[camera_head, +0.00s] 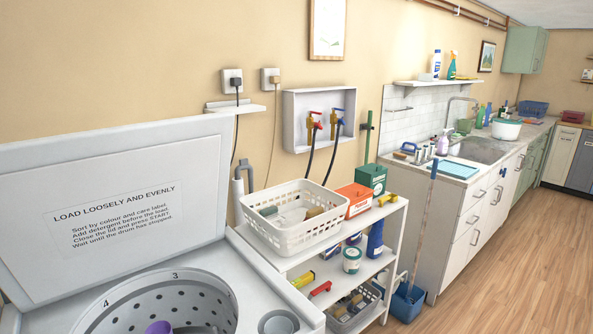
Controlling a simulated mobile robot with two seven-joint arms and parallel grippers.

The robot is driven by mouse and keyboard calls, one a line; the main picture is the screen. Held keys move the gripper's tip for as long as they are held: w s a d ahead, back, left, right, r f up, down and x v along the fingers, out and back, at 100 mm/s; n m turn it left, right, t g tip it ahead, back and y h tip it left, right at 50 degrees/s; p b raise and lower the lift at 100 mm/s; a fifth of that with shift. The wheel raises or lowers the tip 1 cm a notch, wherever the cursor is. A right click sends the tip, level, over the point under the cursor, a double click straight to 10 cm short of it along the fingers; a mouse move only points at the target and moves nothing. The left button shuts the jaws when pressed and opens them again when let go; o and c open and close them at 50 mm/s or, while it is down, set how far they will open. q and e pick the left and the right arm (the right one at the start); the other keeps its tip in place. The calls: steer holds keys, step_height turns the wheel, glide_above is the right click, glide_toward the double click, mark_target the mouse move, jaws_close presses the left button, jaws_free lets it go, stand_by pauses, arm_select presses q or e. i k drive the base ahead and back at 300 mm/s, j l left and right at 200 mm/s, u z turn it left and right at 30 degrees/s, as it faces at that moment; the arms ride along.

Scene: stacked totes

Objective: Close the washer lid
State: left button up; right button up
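The washer lid (110,205) is a large white panel with printed loading instructions on its inner face. It stands raised and tilted at the left, behind the washer's opening. The white washer (262,292) is at the bottom left, with its round perforated drum (180,291) uncovered. A purple item (158,327) shows inside the drum, cut off by the bottom edge. Neither of my grippers is in view.
A white shelf rack (357,252) with a basket (294,217) stands close to the washer's right side. A blue bucket (407,302) with a mop is on the floor beyond. The wooden floor (500,280) at the right is clear.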

mark_target(80, 211)
steer(key=u, duration=1.25)
